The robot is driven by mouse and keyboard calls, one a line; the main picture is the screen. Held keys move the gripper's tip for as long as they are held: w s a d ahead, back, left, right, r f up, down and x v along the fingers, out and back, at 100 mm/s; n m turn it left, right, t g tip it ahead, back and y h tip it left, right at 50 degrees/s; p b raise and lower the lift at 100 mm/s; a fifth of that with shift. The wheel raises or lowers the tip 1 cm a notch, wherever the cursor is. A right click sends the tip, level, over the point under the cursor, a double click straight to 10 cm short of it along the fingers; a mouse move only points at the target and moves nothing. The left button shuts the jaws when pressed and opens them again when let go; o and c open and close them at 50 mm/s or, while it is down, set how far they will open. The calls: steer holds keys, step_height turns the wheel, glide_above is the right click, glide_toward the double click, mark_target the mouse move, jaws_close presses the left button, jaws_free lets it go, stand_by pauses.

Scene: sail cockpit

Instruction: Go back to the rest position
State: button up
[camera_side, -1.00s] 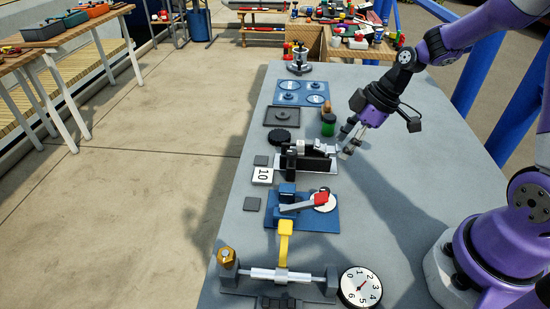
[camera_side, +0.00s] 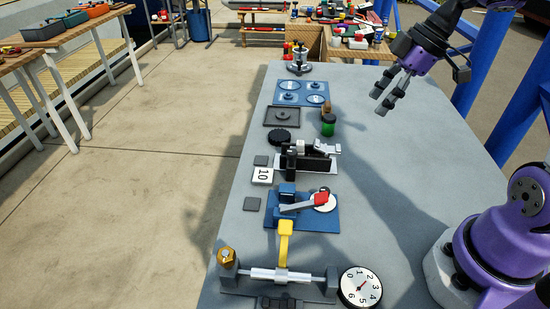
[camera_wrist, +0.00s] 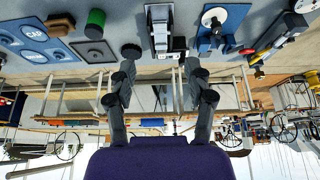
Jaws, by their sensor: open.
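My gripper (camera_side: 389,94) is raised above the right part of the grey table (camera_side: 390,200), clear of everything on it. Its fingers are apart with nothing between them. In the wrist view my gripper (camera_wrist: 162,80) also shows as two separate dark fingers with empty space between. The black and grey clamp-like fixture (camera_side: 308,157) stands on the table below and to the left of my gripper. It also shows in the wrist view (camera_wrist: 162,28), at the top.
Blue posts (camera_side: 480,70) stand behind the right edge. The table's right-middle is clear.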

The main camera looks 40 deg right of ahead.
steer(key=s+a+r+m+t+h, duration=0.1)
steer(key=s+a+m+t+h, duration=0.1)
steer(key=s+a+m, duration=0.5)
steer(key=shift+s+a+r+m+h, duration=0.2)
steer(key=shift+a+r+m+h, duration=0.2)
steer(key=shift+m+h, duration=0.5)
stand_by(0.6)
